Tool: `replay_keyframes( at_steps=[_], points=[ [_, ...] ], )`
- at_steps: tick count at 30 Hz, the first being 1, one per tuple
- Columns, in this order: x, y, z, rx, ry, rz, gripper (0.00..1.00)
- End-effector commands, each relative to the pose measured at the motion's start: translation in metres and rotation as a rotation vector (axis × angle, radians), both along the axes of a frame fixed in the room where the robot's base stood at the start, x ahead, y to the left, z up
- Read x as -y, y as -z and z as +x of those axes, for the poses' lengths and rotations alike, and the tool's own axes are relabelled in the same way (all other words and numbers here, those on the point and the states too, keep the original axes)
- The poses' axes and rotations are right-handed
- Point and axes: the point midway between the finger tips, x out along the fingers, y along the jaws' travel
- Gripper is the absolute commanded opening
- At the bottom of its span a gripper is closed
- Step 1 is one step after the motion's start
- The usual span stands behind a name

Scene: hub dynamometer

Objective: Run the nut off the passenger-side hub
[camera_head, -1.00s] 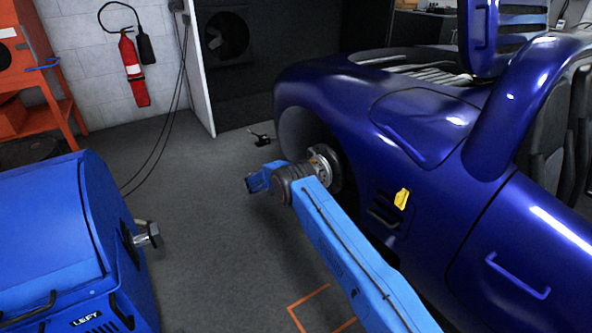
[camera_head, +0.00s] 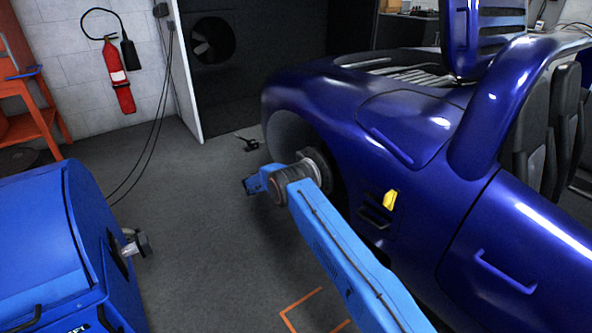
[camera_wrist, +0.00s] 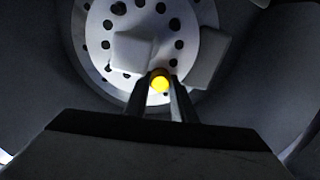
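The wheel hub (camera_head: 318,167) sits in the front wheel arch of the blue car (camera_head: 350,110), with no wheel on it. The wrist view shows its pale drilled disc (camera_wrist: 190,40) with grey blocks beside the centre. A small round yellow nut (camera_wrist: 160,84) is near the disc's middle. My gripper (camera_wrist: 160,80) points at the hub, one dark finger on each side of the nut. The fingertips look very close to it, but I cannot tell whether they press on it. In the head view my wrist hides the fingers and part of the hub.
A blue machine (camera_head: 45,240) with a protruding shaft end (camera_head: 137,243) stands at the left. A fire extinguisher (camera_head: 118,78) hangs on the wall. A small yellow item (camera_head: 390,200) is on the car's side. Grey floor lies open between machine and car.

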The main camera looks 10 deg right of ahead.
Motion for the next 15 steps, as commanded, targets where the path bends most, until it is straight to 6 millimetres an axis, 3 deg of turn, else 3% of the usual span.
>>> replay_keyframes(
  at_steps=[15],
  points=[
    [-0.0008, -0.0004, -0.0002, -0.386, 0.0, -0.183, 0.0]
  ],
)
